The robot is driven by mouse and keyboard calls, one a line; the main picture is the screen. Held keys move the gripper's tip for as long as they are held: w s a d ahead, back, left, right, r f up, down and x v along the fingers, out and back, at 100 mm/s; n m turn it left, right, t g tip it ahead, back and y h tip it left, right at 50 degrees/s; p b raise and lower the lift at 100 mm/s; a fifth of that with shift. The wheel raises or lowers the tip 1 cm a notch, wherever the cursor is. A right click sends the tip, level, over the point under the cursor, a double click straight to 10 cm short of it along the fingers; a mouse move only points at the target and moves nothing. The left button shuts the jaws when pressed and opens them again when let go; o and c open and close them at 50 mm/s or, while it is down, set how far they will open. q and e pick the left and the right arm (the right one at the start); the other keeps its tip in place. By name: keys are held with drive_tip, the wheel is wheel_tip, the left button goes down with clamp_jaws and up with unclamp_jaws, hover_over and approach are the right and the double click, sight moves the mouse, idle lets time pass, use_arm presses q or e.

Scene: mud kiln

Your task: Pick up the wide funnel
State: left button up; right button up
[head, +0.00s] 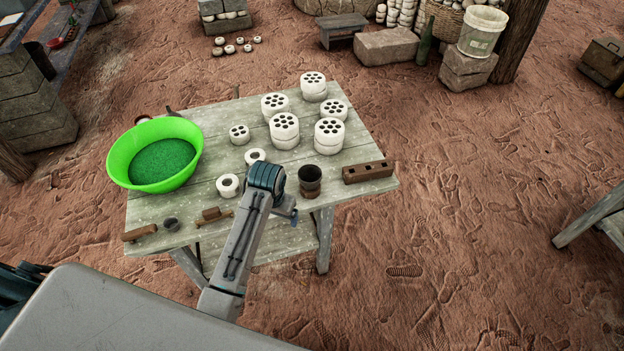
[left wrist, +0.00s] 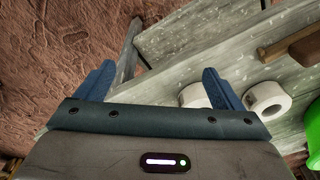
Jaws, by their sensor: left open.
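No thing shows a clear funnel shape. The nearest match is a dark flared cup (head: 310,180) with an open round mouth, standing upright near the table's front edge; I cannot tell whether it is the wide funnel. My left gripper (head: 291,214) is just left of this cup in the head view, mostly hidden behind my own arm. In the left wrist view its two blue fingers (left wrist: 158,88) stand wide apart with nothing held between them. The cup does not show in that view. My right gripper is not in view.
A white ring (left wrist: 268,98) lies beside one finger.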

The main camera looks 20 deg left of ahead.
use_arm(q)
drive_tip(key=w+d+r, duration=0.2)
drive_tip(key=w+r, duration=0.2)
drive_tip(key=w, duration=0.3)
wheel_tip(320, 180, up, 6)
drive_tip(key=g, duration=0.2)
hover_over(310, 178)
drive_tip(key=s, duration=0.2)
drive_tip(key=shift+m+h, duration=0.3)
drive_tip(key=shift+m, duration=0.1)
drive_tip(key=f, duration=0.2)
drive_tip(key=f+p, duration=0.1)
drive_tip(key=f, duration=0.2)
drive_tip(key=shift+w+d, duration=0.15)
drive_tip(key=shift+d, duration=0.05)
wheel_tip(310, 178, down, 5)
drive_tip(key=shift+r+p, duration=0.1)
drive_tip(key=shift+p, duration=0.7)
drive_tip(key=shift+f, duration=0.3)
drive_tip(key=c, duration=0.8)
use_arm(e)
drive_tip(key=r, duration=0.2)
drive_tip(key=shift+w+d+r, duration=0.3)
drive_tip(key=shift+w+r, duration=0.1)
